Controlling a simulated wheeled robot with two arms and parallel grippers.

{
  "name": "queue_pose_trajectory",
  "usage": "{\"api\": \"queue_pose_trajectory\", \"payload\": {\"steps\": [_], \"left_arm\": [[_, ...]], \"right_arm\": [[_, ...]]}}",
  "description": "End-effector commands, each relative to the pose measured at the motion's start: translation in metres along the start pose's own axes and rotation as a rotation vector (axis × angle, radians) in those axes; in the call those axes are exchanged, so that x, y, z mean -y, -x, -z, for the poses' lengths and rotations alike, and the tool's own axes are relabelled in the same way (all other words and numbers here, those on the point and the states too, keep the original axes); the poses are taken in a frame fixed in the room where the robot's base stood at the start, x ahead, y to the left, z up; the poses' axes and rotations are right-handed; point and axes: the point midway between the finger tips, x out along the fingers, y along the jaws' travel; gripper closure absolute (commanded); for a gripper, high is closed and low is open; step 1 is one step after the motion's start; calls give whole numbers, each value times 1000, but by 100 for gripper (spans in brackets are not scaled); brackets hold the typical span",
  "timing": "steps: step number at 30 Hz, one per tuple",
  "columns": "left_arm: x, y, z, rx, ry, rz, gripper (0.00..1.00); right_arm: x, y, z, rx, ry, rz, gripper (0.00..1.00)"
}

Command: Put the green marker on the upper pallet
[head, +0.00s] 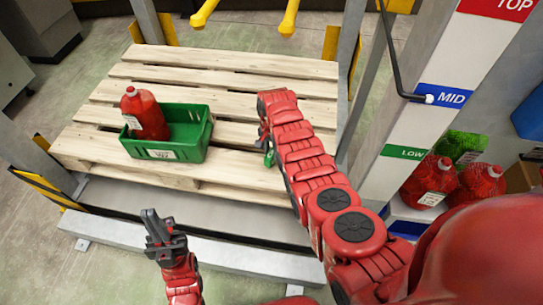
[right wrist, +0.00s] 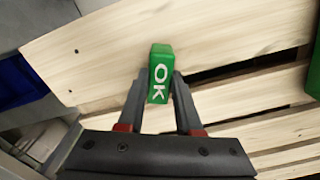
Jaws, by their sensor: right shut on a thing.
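The green marker, a small block with white "OK" letters (right wrist: 160,74), is between the fingertips of my right gripper (right wrist: 156,92). In the head view a bit of the green marker (head: 269,157) shows beside my right arm, which hides most of that gripper. The wooden pallet (head: 225,78) lies under it, and its slats (right wrist: 100,50) fill the right wrist view. I cannot tell whether the marker touches the slats. My left gripper (head: 150,222) is in front of the pallet's front edge, apart from it and with nothing seen in it; its finger gap is unclear.
A green crate (head: 190,152) with a red bottle (head: 145,113) stands on the pallet's left part. Rack posts (head: 352,60) flank the pallet. At right, a shelf post with labels (head: 450,97) stands near red bottles (head: 430,180). The pallet's back slats are clear.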

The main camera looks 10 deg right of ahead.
Motion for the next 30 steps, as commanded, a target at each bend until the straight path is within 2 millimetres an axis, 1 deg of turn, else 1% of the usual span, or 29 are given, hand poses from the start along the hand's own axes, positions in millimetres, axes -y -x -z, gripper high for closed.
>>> {"api": "queue_pose_trajectory", "payload": {"steps": [3, 6, 14, 18, 19, 23, 24, 30], "left_arm": [[-1, 11, -2, 0, 0, 0, 100], [-1, 15, -3, 0, 0, 0, 100], [-1, 14, -2, 0, 0, 0, 100], [-1, 18, -3, 0, 0, 0, 100], [-1, 17, -3, 0, 0, 0, 100], [-1, 17, -3, 0, 0, 0, 100], [-1, 17, -3, 0, 0, 0, 100], [-1, 16, -3, 0, 0, 0, 100]], "right_arm": [[0, -18, 0, 2, -1, 0, 100], [0, -25, 1, 0, -1, 2, 100], [0, -24, 1, -2, -1, 2, 100], [0, -30, 1, -1, -1, 2, 100], [0, -29, 1, -1, -1, 2, 62], [0, -28, 1, -1, -1, 2, 39], [0, -28, 1, -1, -1, 2, 36], [0, -28, 0, -1, -1, 2, 36]]}}
